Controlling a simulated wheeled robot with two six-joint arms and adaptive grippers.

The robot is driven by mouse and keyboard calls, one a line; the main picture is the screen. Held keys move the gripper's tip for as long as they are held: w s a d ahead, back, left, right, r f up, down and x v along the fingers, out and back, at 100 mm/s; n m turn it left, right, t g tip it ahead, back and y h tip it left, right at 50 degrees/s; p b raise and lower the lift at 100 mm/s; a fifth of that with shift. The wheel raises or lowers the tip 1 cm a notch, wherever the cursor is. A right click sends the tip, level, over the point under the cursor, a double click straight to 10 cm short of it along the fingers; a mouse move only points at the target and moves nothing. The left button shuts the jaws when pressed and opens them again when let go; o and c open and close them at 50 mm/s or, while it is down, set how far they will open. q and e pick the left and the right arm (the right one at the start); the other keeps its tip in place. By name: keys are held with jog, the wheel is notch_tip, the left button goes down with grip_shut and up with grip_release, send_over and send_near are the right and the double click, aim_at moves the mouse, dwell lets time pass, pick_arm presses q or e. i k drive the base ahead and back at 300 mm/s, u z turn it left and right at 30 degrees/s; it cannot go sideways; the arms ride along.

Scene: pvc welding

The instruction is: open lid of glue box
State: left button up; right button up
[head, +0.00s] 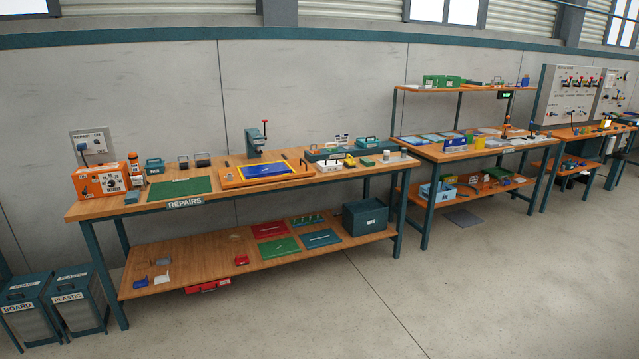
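I cannot tell for sure which object is the glue box. On the wooden bench labelled REPAIRS (222,200), a small teal box with a handle (154,166) stands at the left, beside dark handled items. A long teal and white case (340,152) with a handle lies at the right end, with small items around it. A larger dark teal box (365,217) sits on the lower shelf at the right. All are small in view, and lid details are too small to read. Neither gripper shows in the head view.
An orange device (101,182), a green mat (180,188) and a yellow-framed blue tray (265,171) lie on the bench. Bins marked BOARD (27,306) and PLASTIC (77,299) stand left. A second bench (424,152) stands right. The floor in front (330,310) is clear.

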aim_at(329, 162)
jog(key=z, duration=0.1)
jog(key=i, duration=2.3)
jog(key=z, duration=0.25)
jog(key=i, duration=1.15)
jog(key=z, duration=0.45)
